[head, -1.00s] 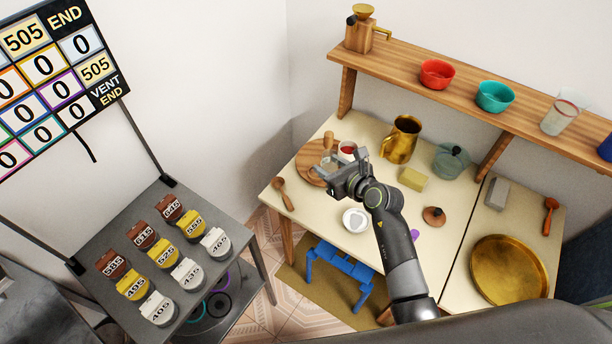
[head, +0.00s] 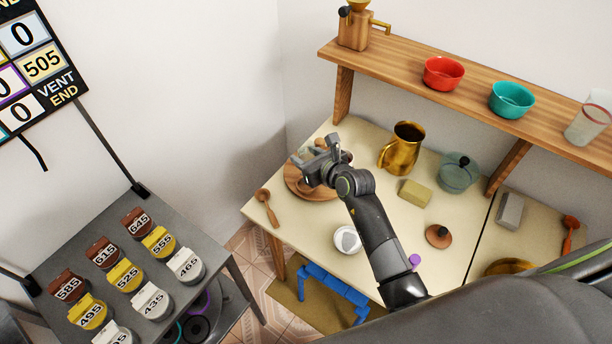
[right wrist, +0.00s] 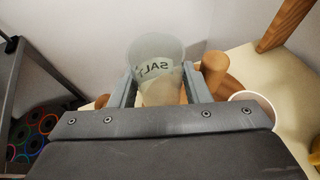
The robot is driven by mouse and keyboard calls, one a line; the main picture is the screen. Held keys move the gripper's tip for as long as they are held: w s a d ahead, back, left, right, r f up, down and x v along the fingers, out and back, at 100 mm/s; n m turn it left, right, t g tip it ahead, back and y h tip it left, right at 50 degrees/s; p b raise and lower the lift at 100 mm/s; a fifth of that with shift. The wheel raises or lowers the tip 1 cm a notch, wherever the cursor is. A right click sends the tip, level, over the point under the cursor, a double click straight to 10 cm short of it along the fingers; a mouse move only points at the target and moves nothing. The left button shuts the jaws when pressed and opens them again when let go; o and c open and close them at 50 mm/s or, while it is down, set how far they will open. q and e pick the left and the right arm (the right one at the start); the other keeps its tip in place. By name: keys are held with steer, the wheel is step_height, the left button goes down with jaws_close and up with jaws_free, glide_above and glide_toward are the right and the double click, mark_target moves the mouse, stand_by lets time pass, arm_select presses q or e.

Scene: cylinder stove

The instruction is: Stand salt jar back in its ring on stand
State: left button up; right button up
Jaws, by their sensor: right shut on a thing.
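The salt jar (right wrist: 155,62), clear with a SALT label, is between the fingers of my right gripper (right wrist: 160,88) in the right wrist view. My right gripper also shows in the head view (head: 318,160), shut on the jar, over the round wooden stand (head: 296,182) at the table's left end. In the head view the gripper hides most of the jar and part of the stand. The stand's wooden post (right wrist: 215,66) is right of the jar in the wrist view. Whether the jar touches its ring cannot be told. My left gripper is not in view.
A white-rimmed cup (right wrist: 256,104) is close right of the gripper. A wooden spoon (head: 267,207), brass jug (head: 402,149), sponge (head: 415,193) and round white item (head: 347,239) are on the table. A shelf (head: 455,72) runs above its back.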

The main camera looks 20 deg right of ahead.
step_height(320, 180, down, 4)
steer(key=shift+f, duration=0.2)
step_height(320, 180, down, 4)
steer(key=shift+r+b, duration=0.1)
steer(key=shift+b, duration=0.65)
steer(key=shift+f, duration=0.25)
steer(key=o, duration=1.1)
steer(key=shift+r, duration=0.1)
